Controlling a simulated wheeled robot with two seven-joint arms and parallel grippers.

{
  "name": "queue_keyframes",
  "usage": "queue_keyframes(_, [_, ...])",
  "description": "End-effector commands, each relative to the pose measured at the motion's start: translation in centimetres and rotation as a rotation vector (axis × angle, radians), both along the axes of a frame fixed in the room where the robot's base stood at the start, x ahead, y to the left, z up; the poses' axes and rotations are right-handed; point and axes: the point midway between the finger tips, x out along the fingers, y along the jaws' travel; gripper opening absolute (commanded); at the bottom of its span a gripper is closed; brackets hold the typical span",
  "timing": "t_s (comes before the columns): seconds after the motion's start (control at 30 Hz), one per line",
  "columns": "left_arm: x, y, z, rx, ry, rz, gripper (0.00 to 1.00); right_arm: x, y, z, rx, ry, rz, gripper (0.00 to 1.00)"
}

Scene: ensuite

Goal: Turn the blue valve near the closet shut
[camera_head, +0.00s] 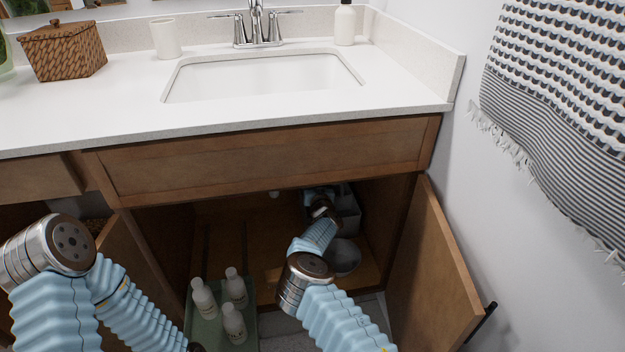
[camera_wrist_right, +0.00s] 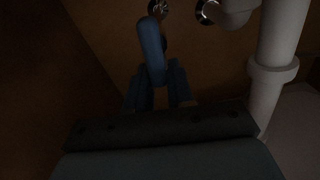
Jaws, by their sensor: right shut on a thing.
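The blue valve (camera_wrist_right: 152,50) shows in the right wrist view as an elongated blue handle near a round metal fitting on the cabinet's back wall. My right gripper (camera_wrist_right: 158,88) is shut on the lower end of the handle. In the head view my right arm reaches into the open cabinet under the sink, and its wrist hides the valve. My left arm is at the lower left in the head view; its gripper is out of view.
A white pipe (camera_wrist_right: 276,65) runs beside the valve on the right. Several white bottles (camera_head: 234,324) stand on a green tray (camera_head: 209,328). A grey bowl (camera_head: 343,257) sits beside my right arm. The open cabinet door (camera_head: 432,270) stands to the right.

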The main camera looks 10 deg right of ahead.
Motion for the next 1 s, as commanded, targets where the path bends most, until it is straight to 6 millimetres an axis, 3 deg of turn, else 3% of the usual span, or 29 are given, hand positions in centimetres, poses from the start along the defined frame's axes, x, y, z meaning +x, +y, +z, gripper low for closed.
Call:
queue_keyframes(0.43, [0.0, -0.1, 1.6, -0.002, 0.0, -0.002, 0.43, 0.0, -1.2, -0.3, 0.4, 0.0, -0.001, 0.0])
queue_keyframes(1.0, [0.0, -0.1, 1.9, -0.002, 0.0, -0.004, 0.43, 0.0, -2.2, -1.6, 0.942, -0.002, -0.001, 0.0])
